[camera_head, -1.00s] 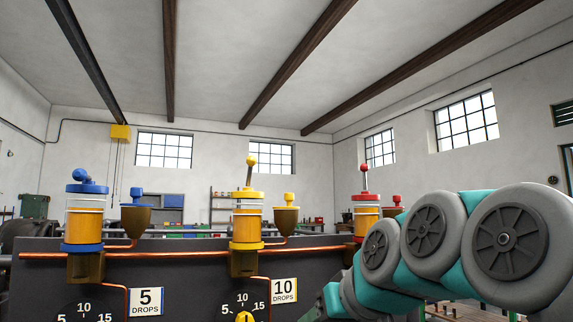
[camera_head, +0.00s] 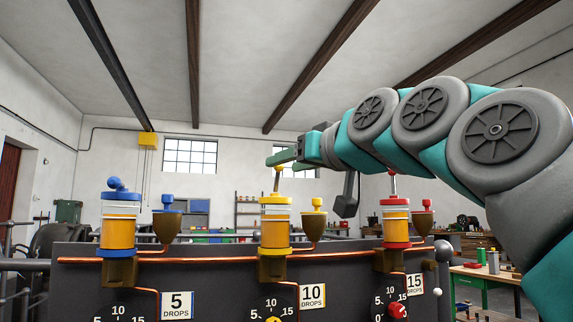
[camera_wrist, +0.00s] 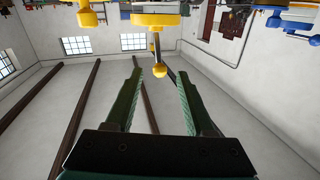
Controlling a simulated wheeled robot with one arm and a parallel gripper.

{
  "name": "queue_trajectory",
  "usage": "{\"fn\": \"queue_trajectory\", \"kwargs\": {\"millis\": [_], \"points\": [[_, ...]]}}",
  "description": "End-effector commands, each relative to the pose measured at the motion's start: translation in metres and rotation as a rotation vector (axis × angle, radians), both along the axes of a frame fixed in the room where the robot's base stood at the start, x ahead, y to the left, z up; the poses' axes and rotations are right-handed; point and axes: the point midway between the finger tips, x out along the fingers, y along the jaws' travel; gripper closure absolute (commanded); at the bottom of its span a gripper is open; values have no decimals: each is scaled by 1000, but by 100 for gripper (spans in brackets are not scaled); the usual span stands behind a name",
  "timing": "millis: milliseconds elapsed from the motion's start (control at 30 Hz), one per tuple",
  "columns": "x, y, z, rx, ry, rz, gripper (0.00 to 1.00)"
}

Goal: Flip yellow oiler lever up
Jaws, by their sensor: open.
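The yellow oiler (camera_head: 275,222) stands in the middle of the dark panel, with a yellow cap and a glass of amber oil. Its lever (camera_head: 277,180) stands about upright from the cap, and its top end is hidden behind my gripper (camera_head: 280,158). In the wrist view, which is upside down, the yellow cap (camera_wrist: 155,19), lever rod (camera_wrist: 157,45) and yellow ball (camera_wrist: 159,71) show. The ball appears between the tips of my open gripper (camera_wrist: 157,66), with gaps on both sides. I cannot tell whether anything touches.
A blue oiler (camera_head: 118,228) stands left, its lever folded over. A red oiler (camera_head: 395,220) stands right, its lever upright beneath my arm. Small blue, yellow (camera_head: 315,220) and red-topped cups stand beside the oilers. A copper pipe (camera_head: 205,252) runs along the panel. The space above is open.

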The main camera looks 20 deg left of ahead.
Motion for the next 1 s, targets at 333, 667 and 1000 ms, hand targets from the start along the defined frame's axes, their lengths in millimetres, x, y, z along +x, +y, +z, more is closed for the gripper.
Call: {"fn": "queue_trajectory", "kwargs": {"millis": [333, 667, 1000], "points": [[28, 28, -1, -2, 3, 0, 46], [28, 29, -1, -1, 3, 0, 55], [27, 29, -1, -1, 2, 0, 93]]}}
